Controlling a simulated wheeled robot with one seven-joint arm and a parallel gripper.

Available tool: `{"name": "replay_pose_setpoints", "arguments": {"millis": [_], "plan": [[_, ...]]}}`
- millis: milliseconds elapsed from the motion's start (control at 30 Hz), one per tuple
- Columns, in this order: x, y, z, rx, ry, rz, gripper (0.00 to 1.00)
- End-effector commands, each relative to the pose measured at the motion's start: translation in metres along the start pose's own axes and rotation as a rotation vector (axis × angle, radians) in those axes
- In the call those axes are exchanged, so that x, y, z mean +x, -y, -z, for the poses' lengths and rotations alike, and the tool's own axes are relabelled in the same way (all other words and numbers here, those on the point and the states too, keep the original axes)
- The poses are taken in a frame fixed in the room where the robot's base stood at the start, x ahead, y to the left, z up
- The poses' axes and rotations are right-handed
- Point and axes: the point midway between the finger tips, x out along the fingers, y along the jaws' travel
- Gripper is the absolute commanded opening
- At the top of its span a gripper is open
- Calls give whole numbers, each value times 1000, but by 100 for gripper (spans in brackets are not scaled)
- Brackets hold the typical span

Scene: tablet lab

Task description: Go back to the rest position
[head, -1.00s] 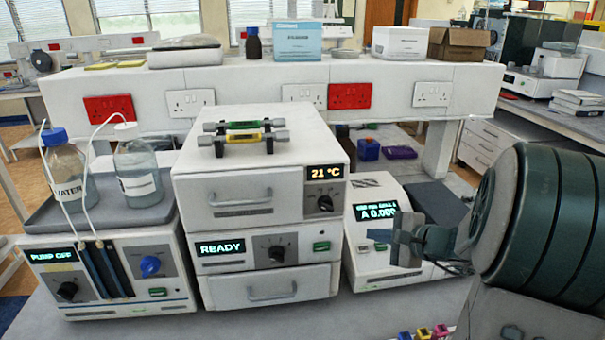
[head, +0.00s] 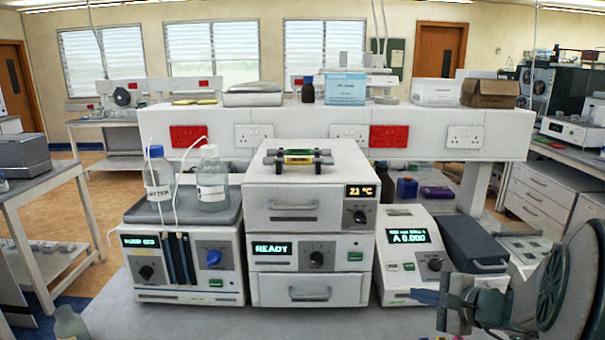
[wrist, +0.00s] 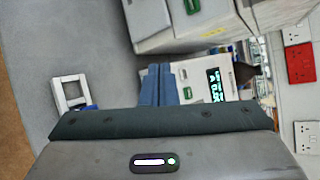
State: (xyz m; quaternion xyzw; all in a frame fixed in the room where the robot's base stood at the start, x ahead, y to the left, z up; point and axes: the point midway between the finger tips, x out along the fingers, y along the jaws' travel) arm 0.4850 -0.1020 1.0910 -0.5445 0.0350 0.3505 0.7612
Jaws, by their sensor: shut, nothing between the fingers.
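My gripper (head: 428,298) is at the lower right of the head view, in front of the small white photometer (head: 408,255) whose display reads A 0.000. Its fingers are together with nothing between them. In the wrist view the blue-grey fingers (wrist: 158,85) lie side by side and point toward the instruments, with bare bench beside them. I cannot tell the exact gap between the fingers and the photometer.
A stacked oven unit (head: 310,225) reading READY stands mid-bench, with a rack holding coloured tubes (head: 298,157) on top. A pump unit (head: 183,262) with two bottles is on the left. A small white frame (wrist: 70,92) lies on the bench in the wrist view.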

Motion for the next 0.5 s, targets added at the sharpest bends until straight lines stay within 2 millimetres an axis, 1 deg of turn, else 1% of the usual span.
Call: {"name": "replay_pose_setpoints", "arguments": {"millis": [33,267,367,500], "plan": [[1,-2,-8,-24,12,-21,0],[2,-20,-43,-141,63,-142,0],[2,-30,-62,-209,90,-208,0],[-2,-50,-90,-331,132,-319,0]]}}
